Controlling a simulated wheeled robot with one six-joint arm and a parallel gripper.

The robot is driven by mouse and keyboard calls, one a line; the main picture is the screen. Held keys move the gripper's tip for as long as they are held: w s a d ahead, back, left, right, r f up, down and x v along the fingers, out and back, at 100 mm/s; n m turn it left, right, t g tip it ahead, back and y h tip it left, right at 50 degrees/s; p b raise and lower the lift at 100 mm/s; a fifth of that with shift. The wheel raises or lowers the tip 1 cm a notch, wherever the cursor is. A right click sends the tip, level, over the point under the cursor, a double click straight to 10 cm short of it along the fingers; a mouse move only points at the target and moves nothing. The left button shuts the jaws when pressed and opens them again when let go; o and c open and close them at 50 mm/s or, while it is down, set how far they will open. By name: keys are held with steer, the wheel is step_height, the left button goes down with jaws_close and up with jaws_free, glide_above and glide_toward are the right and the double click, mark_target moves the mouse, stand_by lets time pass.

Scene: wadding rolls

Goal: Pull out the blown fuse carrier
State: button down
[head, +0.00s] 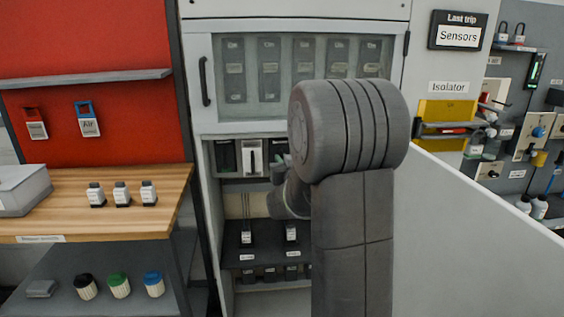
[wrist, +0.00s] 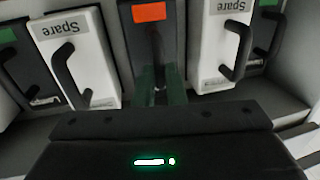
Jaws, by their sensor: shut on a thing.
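The blown fuse carrier (wrist: 151,38), dark with an orange flag, stands in the row between two white carriers marked "Spare" in the wrist view. My gripper (wrist: 159,86) is in front of it, with its two greenish fingers shut on its handle. The fingers hide most of the handle and the carrier's near part. In the head view my gripper (head: 280,168) is at the carrier row in the cabinet, largely hidden by my own arm, and I cannot make out the blown carrier clearly there.
White "Spare" carriers (wrist: 77,62) (wrist: 222,45) stand close on both sides. Dark carriers with green flags (wrist: 22,62) (wrist: 268,35) are farther out. The cabinet (head: 300,125) has a glazed upper panel. A lower shelf (head: 267,257) holds small labelled items. A wooden bench (head: 95,220) is at left.

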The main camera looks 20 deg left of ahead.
steer(key=shift+s+d+f, duration=0.15)
steer(key=shift+s+d, duration=0.25)
steer(key=shift+s, duration=0.25)
steer(key=c, duration=1.5)
jaws_free()
steer(key=shift+s, duration=0.1)
steer(key=shift+d, duration=0.1)
steer(key=b+v, duration=0.1)
steer(key=v, duration=1.2)
steer(key=shift+s+d, duration=0.25)
steer(key=shift+s, duration=0.1)
steer(key=shift+w, duration=0.1)
